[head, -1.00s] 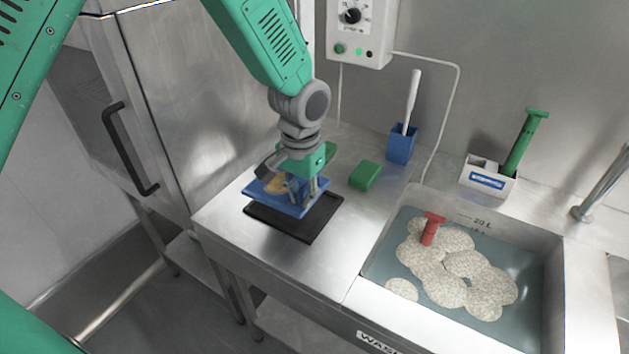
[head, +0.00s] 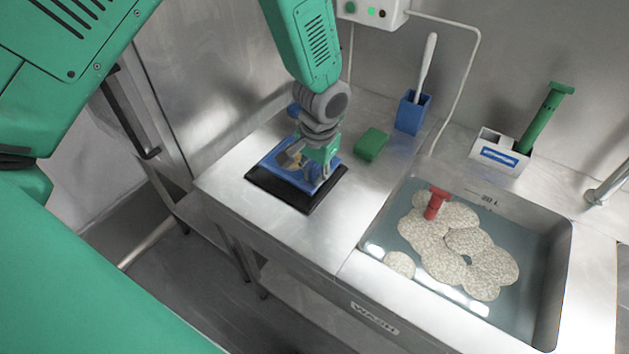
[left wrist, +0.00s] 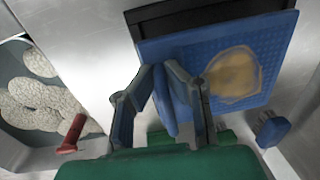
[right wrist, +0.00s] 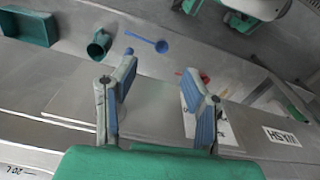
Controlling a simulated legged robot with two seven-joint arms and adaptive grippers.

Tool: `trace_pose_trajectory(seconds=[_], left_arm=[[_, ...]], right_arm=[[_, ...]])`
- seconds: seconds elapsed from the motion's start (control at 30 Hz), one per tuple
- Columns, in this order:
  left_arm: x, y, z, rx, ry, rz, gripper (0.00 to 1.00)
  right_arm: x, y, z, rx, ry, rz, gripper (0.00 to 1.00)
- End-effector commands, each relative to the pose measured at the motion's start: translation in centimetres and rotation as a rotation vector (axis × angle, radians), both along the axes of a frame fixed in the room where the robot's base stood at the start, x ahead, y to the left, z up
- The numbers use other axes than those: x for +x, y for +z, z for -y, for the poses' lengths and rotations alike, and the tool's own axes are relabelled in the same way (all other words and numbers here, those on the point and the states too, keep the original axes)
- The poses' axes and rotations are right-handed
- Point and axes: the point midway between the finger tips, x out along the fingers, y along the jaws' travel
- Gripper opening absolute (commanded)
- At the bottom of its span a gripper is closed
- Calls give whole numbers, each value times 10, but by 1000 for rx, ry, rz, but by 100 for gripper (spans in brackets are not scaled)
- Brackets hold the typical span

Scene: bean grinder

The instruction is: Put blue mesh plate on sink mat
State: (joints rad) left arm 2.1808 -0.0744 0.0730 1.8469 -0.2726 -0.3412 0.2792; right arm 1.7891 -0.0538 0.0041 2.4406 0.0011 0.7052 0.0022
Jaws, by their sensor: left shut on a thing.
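The blue mesh plate (head: 270,158) is in my left gripper (head: 310,180) over the black sink mat (head: 268,186) on the steel counter. In the left wrist view the plate (left wrist: 190,48) has a tan patch on it, and the fingers (left wrist: 160,80) are closed at its edge. The mat (left wrist: 200,14) shows beyond the plate there. The plate looks very low over the mat; I cannot tell if they touch. My right gripper (right wrist: 165,85) is open and empty in the right wrist view.
A green block (head: 371,145) and a blue holder with a white-handled brush (head: 411,112) stand right of the mat. The water-filled sink (head: 378,250) holds pale discs and a red-handled tool (head: 436,204). The counter's front part is clear.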

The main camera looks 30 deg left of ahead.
Motion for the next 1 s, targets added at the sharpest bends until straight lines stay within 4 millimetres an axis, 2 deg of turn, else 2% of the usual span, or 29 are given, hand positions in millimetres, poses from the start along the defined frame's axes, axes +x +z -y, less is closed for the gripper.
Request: trace_pose_trajectory(seconds=[0.2,0.37,0.43,0.47,0.83,1.0], left_arm=[[0,-31,-5,-7,3,-2,0],[1,-31,-3,-3,2,0,0],[0,-31,-1,-1,2,-1,23],[0,-31,-1,0,2,-1,30],[1,-28,0,-1,2,0,30],[2,-6,-1,-3,2,4,30]], right_arm=[[0,1,0,0,1,0,40],[0,1,-1,1,1,0,40],[0,1,-1,1,1,0,40],[0,1,0,1,1,0,40],[0,1,0,0,1,0,40],[0,0,0,0,1,0,40]])
